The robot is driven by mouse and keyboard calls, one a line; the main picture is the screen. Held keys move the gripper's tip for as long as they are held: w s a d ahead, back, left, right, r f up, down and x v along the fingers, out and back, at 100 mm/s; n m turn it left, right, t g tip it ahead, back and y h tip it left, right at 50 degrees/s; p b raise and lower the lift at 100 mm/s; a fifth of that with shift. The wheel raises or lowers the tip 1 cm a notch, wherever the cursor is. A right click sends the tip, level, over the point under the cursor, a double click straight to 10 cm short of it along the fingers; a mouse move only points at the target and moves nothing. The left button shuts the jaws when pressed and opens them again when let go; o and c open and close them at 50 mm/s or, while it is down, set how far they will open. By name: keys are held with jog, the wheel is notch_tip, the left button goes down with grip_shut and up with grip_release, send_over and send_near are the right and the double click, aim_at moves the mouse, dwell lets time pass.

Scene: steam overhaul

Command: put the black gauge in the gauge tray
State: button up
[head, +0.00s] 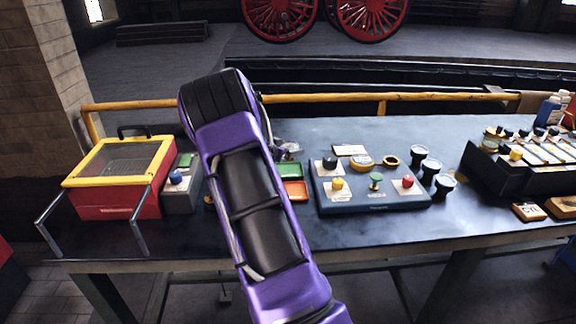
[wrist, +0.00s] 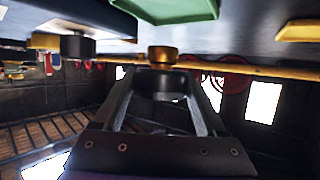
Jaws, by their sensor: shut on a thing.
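My gripper (wrist: 161,78) is shut on the black gauge (wrist: 158,84), a dark round body with a brass-coloured part, in the middle of the wrist view. The wrist picture appears upside down, with the bench along the top. A green tray (wrist: 170,8) shows at the top, apart from the held gauge. In the head view, my purple arm hides the gripper and the gauge. The green tray (head: 289,171) and an orange tray (head: 295,191) lie just right of my arm. I cannot tell which tray is the gauge tray.
A blue board (head: 372,198) with coloured knobs stands right of the trays, beside several dark round jars (head: 431,166). A red box with a yellow-framed lid (head: 117,198) stands at the left. A dark rack (head: 515,172) is at the right. Bare bench (head: 350,130) lies behind the board.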

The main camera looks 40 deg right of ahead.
aim_at(289, 161)
notch_tip(289, 161, down, 5)
jog(key=shift+r+b, duration=0.2)
jog(key=shift+b, duration=0.2)
jog(key=o, duration=1.5)
jog(key=p+v, duration=0.1)
jog(key=v, duration=1.1)
